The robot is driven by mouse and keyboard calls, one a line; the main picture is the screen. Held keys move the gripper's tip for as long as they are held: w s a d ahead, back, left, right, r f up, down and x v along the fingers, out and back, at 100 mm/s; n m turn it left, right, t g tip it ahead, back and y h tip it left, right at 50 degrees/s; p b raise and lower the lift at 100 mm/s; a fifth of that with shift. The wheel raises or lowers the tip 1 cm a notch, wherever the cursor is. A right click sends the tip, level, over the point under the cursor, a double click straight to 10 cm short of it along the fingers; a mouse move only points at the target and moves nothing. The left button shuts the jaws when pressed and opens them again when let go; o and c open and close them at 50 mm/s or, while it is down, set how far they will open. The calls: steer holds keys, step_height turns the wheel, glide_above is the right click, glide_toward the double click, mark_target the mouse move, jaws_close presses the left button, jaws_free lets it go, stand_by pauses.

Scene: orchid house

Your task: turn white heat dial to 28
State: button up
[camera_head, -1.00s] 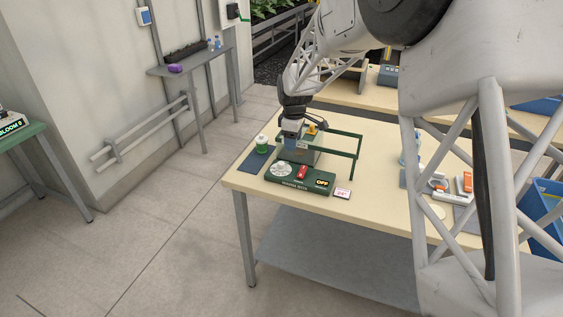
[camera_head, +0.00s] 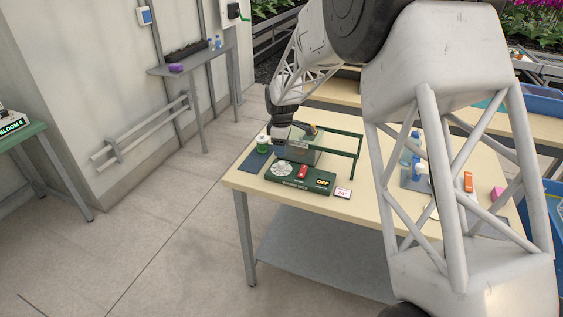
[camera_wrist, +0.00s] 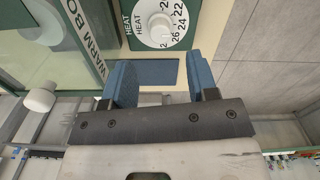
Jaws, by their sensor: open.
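In the head view the fingertips are hard to make out.
The panel carries a red switch (camera_head: 302,172) and an OFF display (camera_head: 322,183). A clear box (camera_head: 305,154) and green frame (camera_head: 345,133) stand behind. A small card (camera_head: 343,193) lies right.

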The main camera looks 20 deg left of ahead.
mark_target(281, 162)
steer(key=shift+f, duration=3.35)
steer(key=c, duration=0.9)
